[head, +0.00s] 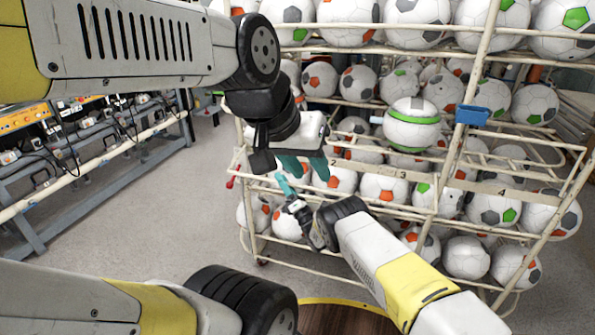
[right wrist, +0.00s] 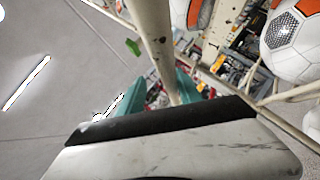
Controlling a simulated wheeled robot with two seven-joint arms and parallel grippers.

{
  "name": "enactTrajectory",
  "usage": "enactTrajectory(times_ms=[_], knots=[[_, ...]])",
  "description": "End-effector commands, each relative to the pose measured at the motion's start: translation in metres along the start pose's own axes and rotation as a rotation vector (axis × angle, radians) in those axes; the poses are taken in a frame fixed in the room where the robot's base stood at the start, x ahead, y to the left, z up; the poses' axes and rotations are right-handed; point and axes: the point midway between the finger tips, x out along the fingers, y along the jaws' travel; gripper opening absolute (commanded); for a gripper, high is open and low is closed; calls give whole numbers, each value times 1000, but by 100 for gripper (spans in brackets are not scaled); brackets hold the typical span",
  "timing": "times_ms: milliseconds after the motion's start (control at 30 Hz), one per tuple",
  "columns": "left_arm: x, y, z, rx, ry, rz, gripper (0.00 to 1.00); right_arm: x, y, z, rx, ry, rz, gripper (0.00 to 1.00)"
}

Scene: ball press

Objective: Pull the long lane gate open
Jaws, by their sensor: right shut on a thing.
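A cream tubular rack (head: 247,205) stands at centre right, with lanes marked by numbers and filled with balls. I cannot pick out the long lane gate with certainty among its bars. My right gripper (head: 286,186) is at the rack's front left. In the right wrist view its teal fingers are shut on a worn cream bar (right wrist: 155,45) that runs up between them. My left gripper (head: 304,166) hangs just above and beside the right one, in front of the rack. Its teal fingers look spread, with nothing seen between them; the arm hides part of the rack.
Soccer balls (head: 383,188) fill several tiers; a white and green ball (head: 411,125) sits on the upper front. A blue clip (head: 472,115) is on an upright. A bench line (head: 70,165) stands at left. Grey floor (head: 170,215) lies clear between. A round wooden top (head: 345,318) is at the bottom.

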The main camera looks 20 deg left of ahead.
Motion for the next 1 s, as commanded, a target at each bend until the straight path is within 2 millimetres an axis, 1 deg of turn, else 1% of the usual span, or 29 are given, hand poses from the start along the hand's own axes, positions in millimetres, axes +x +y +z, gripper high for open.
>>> enactTrajectory(times_ms=[33,300,1000], knots=[[0,0,0,0,0,0,36,-4,-2,1,0,0,0,36],[0,0,0,0,0,0,36,-21,-12,4,0,-1,-1,36],[0,0,0,0,0,0,36,-61,-35,11,-1,-2,-1,36]])
